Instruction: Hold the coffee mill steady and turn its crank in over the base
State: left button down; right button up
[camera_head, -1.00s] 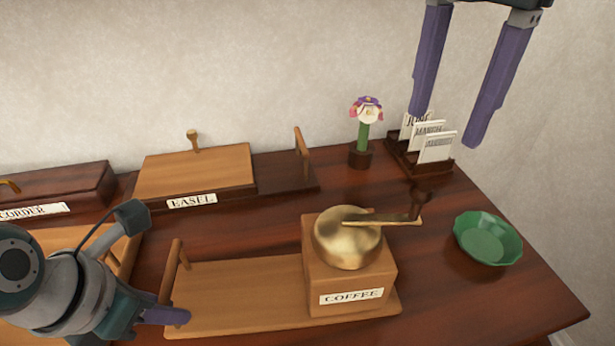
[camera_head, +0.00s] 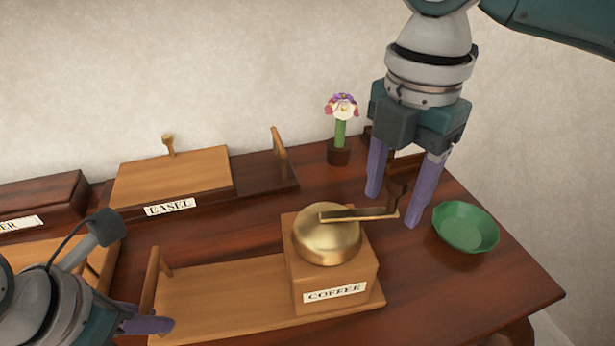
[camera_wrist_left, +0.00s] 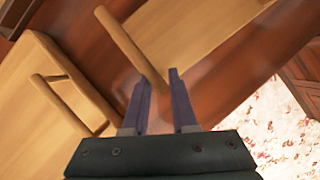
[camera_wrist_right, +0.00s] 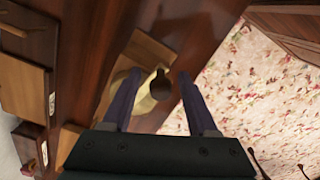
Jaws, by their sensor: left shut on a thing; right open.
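The coffee mill (camera_head: 330,283) is a wooden box with a brass dome (camera_head: 325,245), standing on the right end of a long wooden base (camera_head: 215,302). Its brass crank (camera_head: 355,214) points right, past the box, and ends in a dark knob (camera_head: 398,188). My left gripper (camera_head: 168,325) is shut on the wooden handle bar (camera_head: 151,280) at the base's left end; the bar meets the fingertips in the left wrist view (camera_wrist_left: 134,50). My right gripper (camera_head: 393,210) is open at the knob, which shows between its fingers in the right wrist view (camera_wrist_right: 160,83). Contact is not visible.
A green bowl (camera_head: 466,228) stands just right of my right gripper. A flower in a pot (camera_head: 339,155) and the easel box (camera_head: 172,178) stand behind the mill. A dark card holder is mostly hidden behind my right gripper. The table's right edge is near the bowl.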

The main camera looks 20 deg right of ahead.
grip_shut()
dwell(0.3)
dwell(1.1)
